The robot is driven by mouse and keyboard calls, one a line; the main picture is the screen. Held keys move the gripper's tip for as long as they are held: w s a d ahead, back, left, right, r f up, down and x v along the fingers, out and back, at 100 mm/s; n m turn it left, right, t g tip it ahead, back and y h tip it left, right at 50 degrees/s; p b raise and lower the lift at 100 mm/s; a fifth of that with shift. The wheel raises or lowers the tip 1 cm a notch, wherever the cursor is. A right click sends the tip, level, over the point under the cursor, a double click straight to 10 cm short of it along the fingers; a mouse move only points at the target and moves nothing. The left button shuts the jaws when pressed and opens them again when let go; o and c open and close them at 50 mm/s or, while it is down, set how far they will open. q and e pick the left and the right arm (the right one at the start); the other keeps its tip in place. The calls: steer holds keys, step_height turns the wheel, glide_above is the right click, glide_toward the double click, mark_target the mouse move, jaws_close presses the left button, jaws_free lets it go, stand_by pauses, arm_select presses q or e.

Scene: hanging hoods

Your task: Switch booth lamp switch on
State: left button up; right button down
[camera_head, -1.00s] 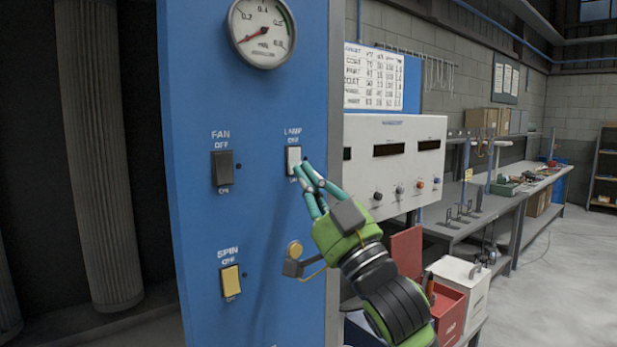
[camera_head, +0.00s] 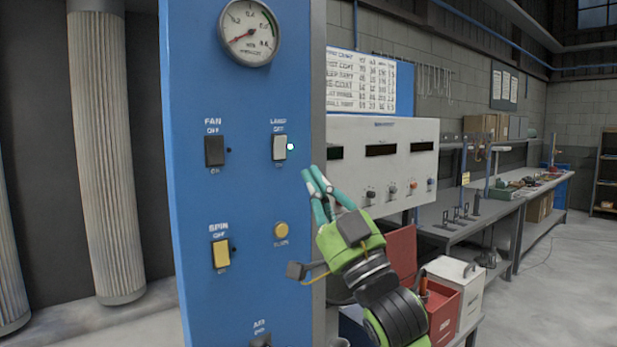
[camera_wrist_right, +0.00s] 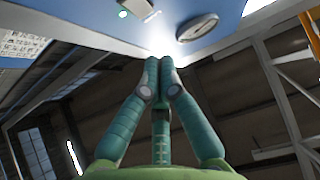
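The white lamp switch (camera_head: 279,147) is on the blue panel (camera_head: 190,285), under a lamp label at the upper right. The small indicator (camera_head: 290,147) beside it glows pale white-green. The switch (camera_wrist_right: 137,8) and indicator (camera_wrist_right: 123,14) also show at the top of the right wrist view. My right gripper (camera_head: 312,175) is right of and below the lamp switch, apart from it. In the right wrist view its teal fingers (camera_wrist_right: 158,62) are drawn together with nothing between them. My left gripper is in neither view.
A dark fan switch (camera_head: 214,151), a yellow spin switch (camera_head: 221,254) and a round yellow button (camera_head: 281,230) share the panel. A pressure gauge (camera_head: 249,32) is above. A white instrument box (camera_head: 384,150) stands behind my right arm.

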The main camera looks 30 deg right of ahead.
arm_select(q)
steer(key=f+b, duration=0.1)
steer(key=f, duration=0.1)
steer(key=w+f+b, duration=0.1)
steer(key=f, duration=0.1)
steer(key=shift+b, duration=0.35)
arm_select(e)
step_height(320, 180, down, 6)
steer(key=s, duration=0.2)
steer(key=shift+d+f, duration=0.15)
steer(key=shift+d, duration=0.1)
